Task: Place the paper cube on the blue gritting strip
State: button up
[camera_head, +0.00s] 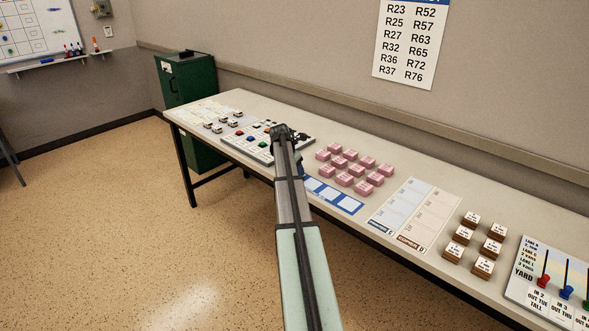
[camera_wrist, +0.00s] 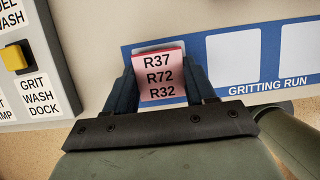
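The blue gritting strip (camera_wrist: 195,50) has white rectangles and the words GRITTING RUN. The cube is over the strip's left end; whether it rests there or hangs just above, I cannot tell. In the head view the strip (camera_head: 335,198) shows right of my arm, which hides its left end, the cube and my fingertips.
Several pink cubes (camera_head: 350,166) stand behind the strip. A button board (camera_head: 262,146) lies to its left, close to my gripper. Printed cards (camera_head: 401,203), brown blocks (camera_head: 461,235) and a yard board (camera_head: 540,283) lie to the right. A green cabinet (camera_head: 187,82) stands at the table's far end.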

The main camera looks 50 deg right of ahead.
jog(key=o, duration=0.4)
jog(key=v, duration=1.2)
jog(key=shift+r, duration=0.2)
